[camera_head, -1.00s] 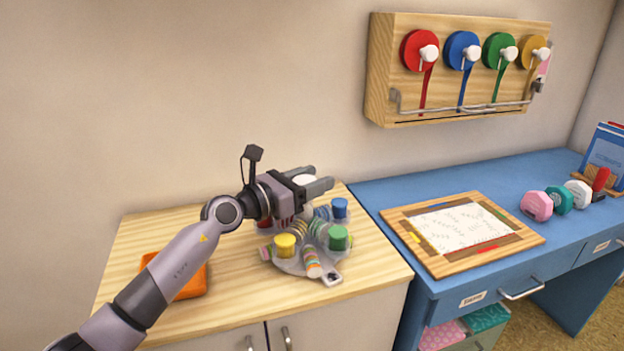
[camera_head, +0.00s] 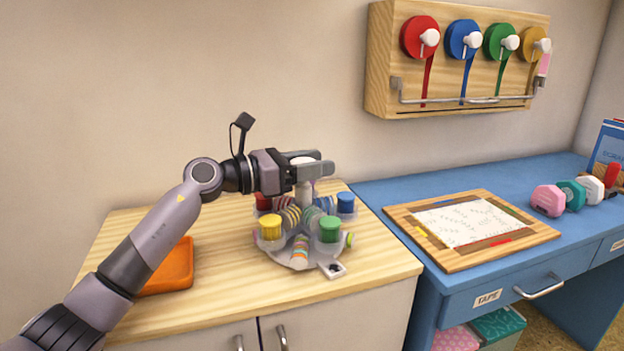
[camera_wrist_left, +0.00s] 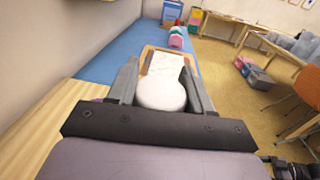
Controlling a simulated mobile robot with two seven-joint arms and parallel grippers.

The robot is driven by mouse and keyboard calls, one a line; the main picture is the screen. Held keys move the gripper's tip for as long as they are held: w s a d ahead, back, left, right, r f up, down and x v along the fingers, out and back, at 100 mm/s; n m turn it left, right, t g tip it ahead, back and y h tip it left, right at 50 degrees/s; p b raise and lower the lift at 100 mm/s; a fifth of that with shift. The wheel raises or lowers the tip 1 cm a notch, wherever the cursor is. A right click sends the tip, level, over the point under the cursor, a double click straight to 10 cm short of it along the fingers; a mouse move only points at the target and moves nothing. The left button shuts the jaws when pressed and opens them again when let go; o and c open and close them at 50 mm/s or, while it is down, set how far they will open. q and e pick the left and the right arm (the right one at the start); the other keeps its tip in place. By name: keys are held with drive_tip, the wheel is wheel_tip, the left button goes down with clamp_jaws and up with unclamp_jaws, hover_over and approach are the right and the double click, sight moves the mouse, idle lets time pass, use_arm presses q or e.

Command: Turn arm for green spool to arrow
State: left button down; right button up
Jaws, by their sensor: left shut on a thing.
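A round clear carousel (camera_head: 283,258) stands on the wooden cabinet top, with arms of tape rolls and coloured spools. The green spool (camera_head: 329,230) is at its front right, behind a white tab with a dark mark (camera_head: 331,268), seemingly the arrow. I cannot tell how exactly its arm lines up. The yellow spool (camera_head: 270,228) is front left, the blue spool (camera_head: 345,203) back right, the red spool (camera_head: 263,202) back left. My left gripper (camera_head: 326,163) is shut on the white knob on the central post (camera_head: 304,194). The knob (camera_wrist_left: 162,93) shows between the fingers in the left wrist view.
An orange tray (camera_head: 168,268) lies on the cabinet beneath my left arm. A blue desk (camera_head: 440,190) to the right carries a wood-framed sheet (camera_head: 470,222) and several tape dispensers (camera_head: 548,200). A wooden ribbon rack (camera_head: 380,65) hangs on the wall above.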

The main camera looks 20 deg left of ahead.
use_arm(q)
drive_tip(key=shift+a+r, duration=0.1)
drive_tip(key=shift+r, duration=0.2)
drive_tip(key=c, duration=0.5)
unclamp_jaws()
drive_tip(key=shift+f, duration=0.1)
drive_tip(key=shift+s, duration=0.1)
drive_tip(key=shift+v, duration=3.55)
